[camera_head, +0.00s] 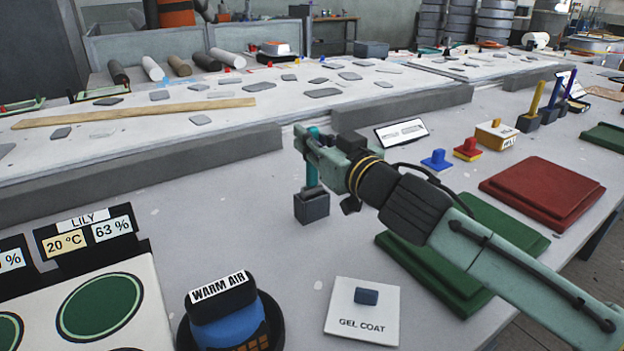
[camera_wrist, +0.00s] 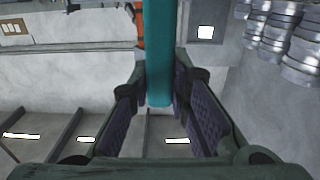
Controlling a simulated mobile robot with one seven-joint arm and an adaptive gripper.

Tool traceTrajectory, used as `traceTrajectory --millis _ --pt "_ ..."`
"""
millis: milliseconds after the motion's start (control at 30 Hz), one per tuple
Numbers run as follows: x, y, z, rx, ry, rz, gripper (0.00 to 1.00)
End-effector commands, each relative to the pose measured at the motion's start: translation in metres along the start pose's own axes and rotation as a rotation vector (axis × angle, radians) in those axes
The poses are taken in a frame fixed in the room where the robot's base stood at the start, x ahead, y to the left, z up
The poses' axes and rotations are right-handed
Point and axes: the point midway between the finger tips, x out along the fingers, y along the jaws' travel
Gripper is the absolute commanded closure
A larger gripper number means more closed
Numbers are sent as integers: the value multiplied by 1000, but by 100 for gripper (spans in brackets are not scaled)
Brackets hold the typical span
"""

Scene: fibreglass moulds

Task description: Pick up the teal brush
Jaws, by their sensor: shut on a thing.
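The teal brush (camera_head: 311,170) stands upright in a dark grey block holder (camera_head: 312,207) on the bench. In the head view only parts of its handle show around my gripper (camera_head: 308,146). My gripper reaches in from the right and is shut around the upper part of the handle. In the wrist view the teal handle (camera_wrist: 159,80) runs between the two fingers (camera_wrist: 158,108). The brush's lower end is hidden in the holder.
Green (camera_head: 440,265) and red (camera_head: 541,192) slabs lie under and beyond my arm. A warm air device (camera_head: 222,312) and a gel coat plate (camera_head: 362,312) are at the front. Yellow (camera_head: 537,98) and blue (camera_head: 553,95) brushes stand at the right. A low grey wall (camera_head: 150,163) runs behind the brush.

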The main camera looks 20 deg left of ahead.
Motion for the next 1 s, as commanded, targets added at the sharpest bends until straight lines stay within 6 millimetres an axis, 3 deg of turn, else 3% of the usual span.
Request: traceTrajectory --millis 367,567,767,1000 --pt "0 0 0 0 0 0 100" --pt "0 0 -11 -3 1 1 100" --pt "0 0 -40 -3 1 1 100" --pt "0 0 -94 -2 1 1 100"
